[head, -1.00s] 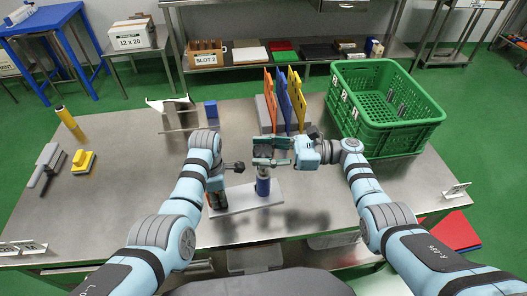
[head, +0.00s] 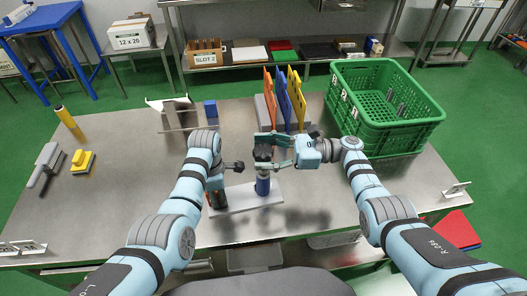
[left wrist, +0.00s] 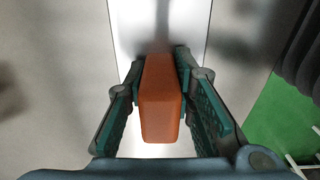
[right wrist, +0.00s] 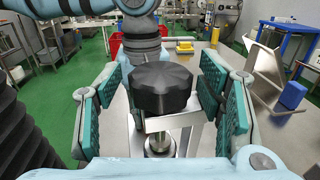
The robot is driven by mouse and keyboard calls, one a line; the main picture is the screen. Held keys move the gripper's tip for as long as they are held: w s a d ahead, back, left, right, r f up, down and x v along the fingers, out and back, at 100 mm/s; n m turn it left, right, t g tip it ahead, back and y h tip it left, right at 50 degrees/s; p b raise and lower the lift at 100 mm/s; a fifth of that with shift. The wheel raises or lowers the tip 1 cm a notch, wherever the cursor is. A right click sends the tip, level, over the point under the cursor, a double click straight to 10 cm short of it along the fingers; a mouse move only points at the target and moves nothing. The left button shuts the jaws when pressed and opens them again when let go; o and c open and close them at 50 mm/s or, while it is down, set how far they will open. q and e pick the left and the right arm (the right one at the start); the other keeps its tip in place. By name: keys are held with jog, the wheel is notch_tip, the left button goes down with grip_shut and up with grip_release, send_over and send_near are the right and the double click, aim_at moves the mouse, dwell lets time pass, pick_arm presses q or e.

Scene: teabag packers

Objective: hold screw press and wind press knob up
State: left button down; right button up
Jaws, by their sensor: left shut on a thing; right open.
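The screw press stands on a pale base plate (head: 240,197), with a blue cylinder (head: 262,186) and a black lobed knob (head: 262,152) on top. My left gripper (head: 216,196) is low at the plate's left end. In the left wrist view it (left wrist: 161,85) is shut on an orange block-shaped handle (left wrist: 162,105), which hides what lies beneath. My right gripper (head: 274,150) is open at the knob's height, its fingers on either side. In the right wrist view the knob (right wrist: 160,86) sits between the spread fingers, with visible gaps, above the metal press frame (right wrist: 178,122).
A rack of upright orange, blue and yellow boards (head: 284,100) stands just behind the press. A green crate (head: 408,135) is at the back right. A blue block (head: 211,109) stands behind my left arm.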

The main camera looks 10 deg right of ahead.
jog(key=d, duration=0.7)
jog(key=shift+s+d, duration=0.15)
jog(key=shift+s, duration=0.3)
jog(key=s+d+f+h, duration=0.1)
jog(key=s+f, duration=0.2)
jog(key=f, duration=0.1)
jog(key=s+d+f+m+t, duration=0.1)
jog(key=s+f, duration=0.3)
jog(key=s+d+f+m+h, duration=0.1)
jog(key=s+f, duration=0.3)
jog(key=shift+f+t+h, duration=0.2)
jog(key=shift+t+h, duration=0.1)
jog(key=shift+t, duration=0.1)
jog(key=w+a+r+m+t+h, duration=0.1)
jog(key=w+r+m+t, duration=0.2)
jog(key=r, duration=0.4)
jog(key=w+a+r+m+t, duration=0.1)
jog(key=w+r+t, duration=0.1)
jog(key=r+t, duration=0.3)
jog(key=shift+g, duration=0.6)
jog(key=x, duration=0.7)
jog(key=r+x, duration=0.1)
jog(key=x, duration=0.3)
jog(key=shift+w+r, duration=0.1)
jog(key=shift+w, duration=0.1)
